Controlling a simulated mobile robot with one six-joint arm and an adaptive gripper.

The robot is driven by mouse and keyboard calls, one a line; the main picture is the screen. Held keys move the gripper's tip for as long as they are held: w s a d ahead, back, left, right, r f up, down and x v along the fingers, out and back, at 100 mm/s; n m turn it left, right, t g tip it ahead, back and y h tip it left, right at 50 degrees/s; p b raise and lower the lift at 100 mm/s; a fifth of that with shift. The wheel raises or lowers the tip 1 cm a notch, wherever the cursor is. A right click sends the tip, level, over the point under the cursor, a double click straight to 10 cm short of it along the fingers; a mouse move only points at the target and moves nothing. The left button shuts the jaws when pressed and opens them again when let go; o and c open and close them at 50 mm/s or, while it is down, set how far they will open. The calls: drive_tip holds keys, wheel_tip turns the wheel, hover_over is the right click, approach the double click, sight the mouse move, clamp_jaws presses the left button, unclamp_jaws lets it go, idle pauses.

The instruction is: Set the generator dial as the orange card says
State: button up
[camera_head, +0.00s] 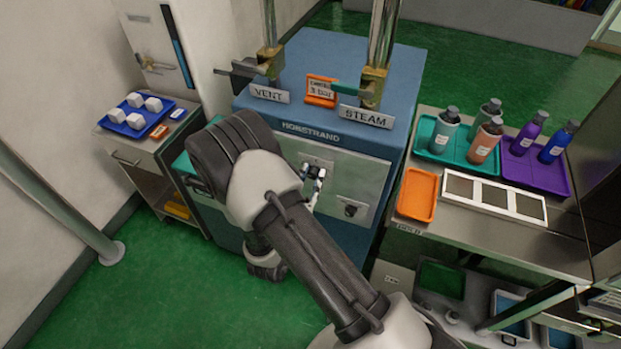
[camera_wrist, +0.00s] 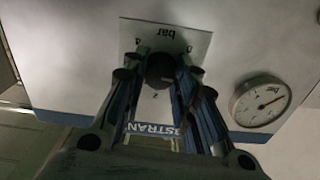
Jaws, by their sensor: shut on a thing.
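The generator (camera_head: 330,60) is a blue cabinet marked HONSTRAND with a pale front panel. The orange card (camera_head: 321,91) stands on its top between the VENT and STEAM labels; its small lower line looks like "3 bar". My gripper (camera_head: 314,178) is at the front panel. In the wrist view my gripper (camera_wrist: 166,76) is shut on the round black dial (camera_wrist: 160,68). The dial sits on a white plate (camera_wrist: 195,35) marked "bar" with numerals around it, seen upside down. The dial's pointer is not readable. A round gauge (camera_wrist: 261,101) with a reddish needle is beside the plate.
VENT and STEAM valves with levers (camera_head: 240,70) stand on the generator's top. A dark fitting (camera_head: 351,210) is on the panel right of my gripper. At right, a steel table (camera_head: 490,232) bears trays and several bottles. At left, a cart holds a blue tray (camera_head: 113,126) of white blocks.

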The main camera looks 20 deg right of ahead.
drive_tip(key=m+p, duration=0.1)
drive_tip(key=m, duration=0.2)
drive_tip(key=shift+r, duration=0.1)
drive_tip(key=m+p, duration=0.1)
drive_tip(key=m, duration=0.7)
drive_tip(key=shift+m+p, duration=0.3)
drive_tip(key=m, duration=0.3)
drive_tip(key=shift+m, duration=0.4)
drive_tip(key=m, duration=0.7)
drive_tip(key=shift+b, duration=0.4)
drive_tip(key=m, duration=0.3)
drive_tip(key=shift+m+b, duration=0.35)
drive_tip(key=shift+m, duration=0.05)
drive_tip(key=shift+m+b, duration=0.5)
drive_tip(key=shift+m, duration=1.6)
